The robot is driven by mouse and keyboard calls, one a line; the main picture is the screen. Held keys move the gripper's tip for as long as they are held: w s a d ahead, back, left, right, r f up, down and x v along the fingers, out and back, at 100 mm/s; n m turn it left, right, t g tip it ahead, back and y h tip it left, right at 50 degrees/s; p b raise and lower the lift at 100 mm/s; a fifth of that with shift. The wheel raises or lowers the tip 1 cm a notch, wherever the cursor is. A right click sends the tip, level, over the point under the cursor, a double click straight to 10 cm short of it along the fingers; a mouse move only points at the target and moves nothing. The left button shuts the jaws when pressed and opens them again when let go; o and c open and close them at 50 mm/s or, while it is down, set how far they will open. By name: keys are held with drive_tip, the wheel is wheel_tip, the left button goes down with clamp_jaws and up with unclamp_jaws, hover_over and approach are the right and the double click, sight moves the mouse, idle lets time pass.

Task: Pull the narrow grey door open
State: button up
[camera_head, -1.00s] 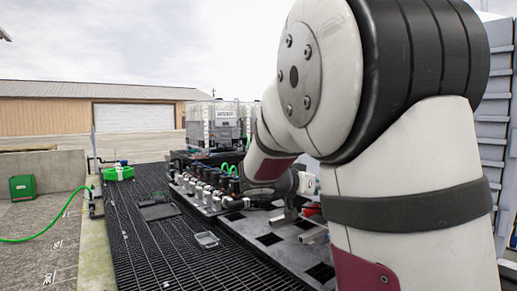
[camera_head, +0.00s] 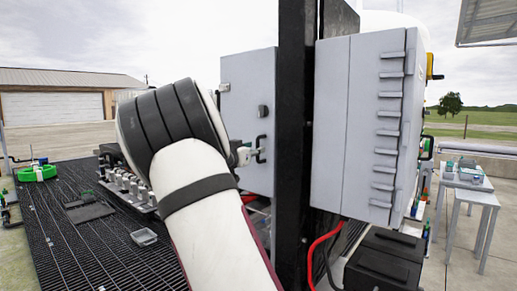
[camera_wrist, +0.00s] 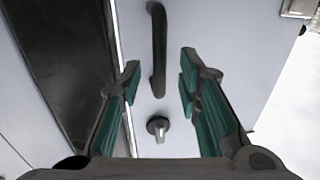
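The narrow grey door (camera_head: 237,90) is a tall flat panel left of a black post in the head view. It has a dark bar handle (camera_head: 261,149) and a dark knob (camera_head: 262,111) above it. In the wrist view the door (camera_wrist: 225,35) fills most of the picture, with the handle (camera_wrist: 158,50) and knob (camera_wrist: 158,127) in the middle. My gripper (camera_wrist: 159,74) is open, its green-padded fingers on either side of the handle in the picture. I cannot tell whether they reach around it. In the head view my arm hides most of the gripper.
The black post (camera_head: 295,130) stands right of the door. A second grey cabinet (camera_head: 345,120) with several ledges is beyond it. Red hoses (camera_head: 322,240) and a black box (camera_head: 385,262) are below. Dark grating (camera_head: 90,240) covers the floor at left.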

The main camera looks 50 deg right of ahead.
sight(258, 158)
drive_tip(key=shift+x, duration=1.6)
clamp_jaws()
